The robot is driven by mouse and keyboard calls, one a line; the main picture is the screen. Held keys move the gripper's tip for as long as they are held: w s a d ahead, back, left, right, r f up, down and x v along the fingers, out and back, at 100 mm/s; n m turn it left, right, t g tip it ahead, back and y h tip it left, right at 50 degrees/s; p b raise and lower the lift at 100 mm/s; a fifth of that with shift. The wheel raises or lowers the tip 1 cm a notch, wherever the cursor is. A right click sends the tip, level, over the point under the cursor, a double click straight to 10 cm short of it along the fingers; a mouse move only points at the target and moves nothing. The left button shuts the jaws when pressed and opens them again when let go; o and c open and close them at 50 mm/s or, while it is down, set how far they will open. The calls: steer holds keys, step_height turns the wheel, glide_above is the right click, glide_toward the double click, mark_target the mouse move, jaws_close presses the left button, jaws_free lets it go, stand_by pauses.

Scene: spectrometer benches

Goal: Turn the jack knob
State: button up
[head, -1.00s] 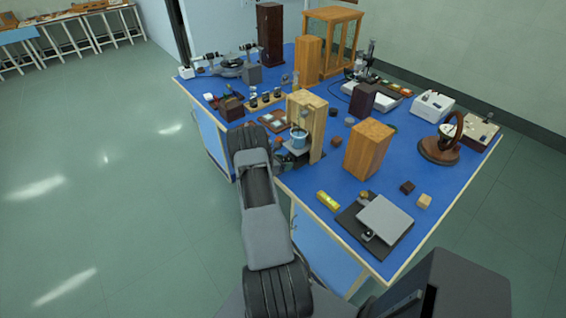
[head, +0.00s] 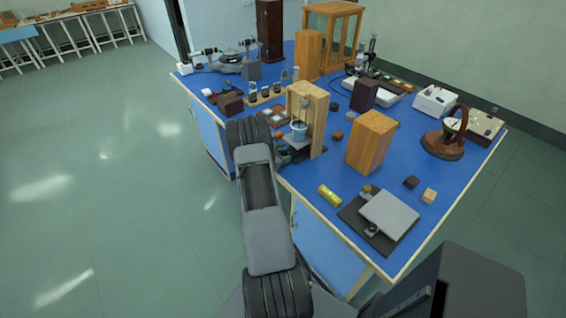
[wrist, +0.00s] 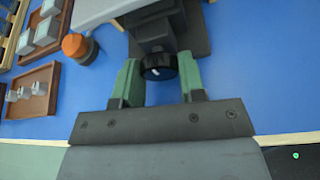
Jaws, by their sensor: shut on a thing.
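The jack knob (wrist: 160,67) is a round black knob with a white mark, on the dark front of the jack. In the wrist view it sits between the two green fingers of my gripper (wrist: 158,80), which is shut on it. The jack's light grey platform (wrist: 100,8) shows at the top of the wrist view. In the head view the jack platform (head: 294,143) carries a blue beaker (head: 299,131) inside a wooden frame (head: 318,118).
An orange-topped round item (wrist: 76,46) and wooden trays (wrist: 32,92) lie left of the jack. A wooden block (head: 372,142) stands right of the frame. A second plate on a black base (head: 388,215) and a yellow level (head: 329,195) lie nearer the front edge.

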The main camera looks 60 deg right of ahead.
steer(key=shift+m, duration=0.3)
steer(key=o, duration=0.9)
steer(key=b+v, duration=0.2)
steer(key=v, duration=1.1)
steer(key=shift+a+r, duration=0.15)
steer(key=shift+a, duration=0.25)
